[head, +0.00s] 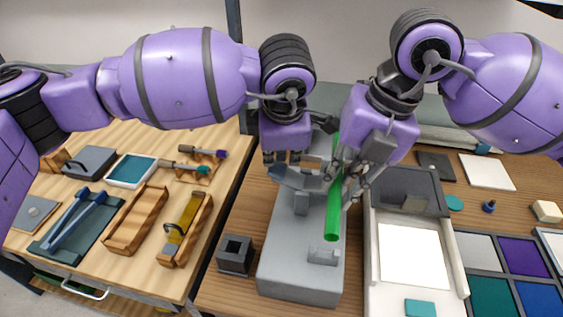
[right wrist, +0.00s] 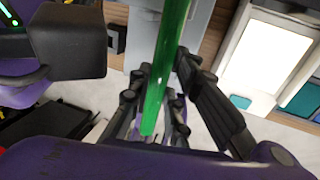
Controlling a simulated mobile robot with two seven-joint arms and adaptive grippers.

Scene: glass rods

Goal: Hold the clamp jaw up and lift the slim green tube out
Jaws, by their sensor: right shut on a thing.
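The slim green tube (head: 333,212) stands tilted over the grey clamp stand (head: 290,245) in the head view. It also runs down the middle of the right wrist view (right wrist: 168,65). My right gripper (head: 349,178) is shut on the tube, with a finger on each side of it in the right wrist view. My left gripper (head: 292,160) is at the blue-grey clamp jaw (head: 296,180), left of the tube. Its fingertips are partly hidden, so I cannot tell whether they grip the jaw. Whether the tube touches the stand is unclear.
A dark square holder (head: 235,255) stands left of the stand. A white-lined tray (head: 412,255) stands close on its right. A side table at left carries a blue tongs tray (head: 75,228) and wooden racks (head: 136,220). Both arms are close together above the stand.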

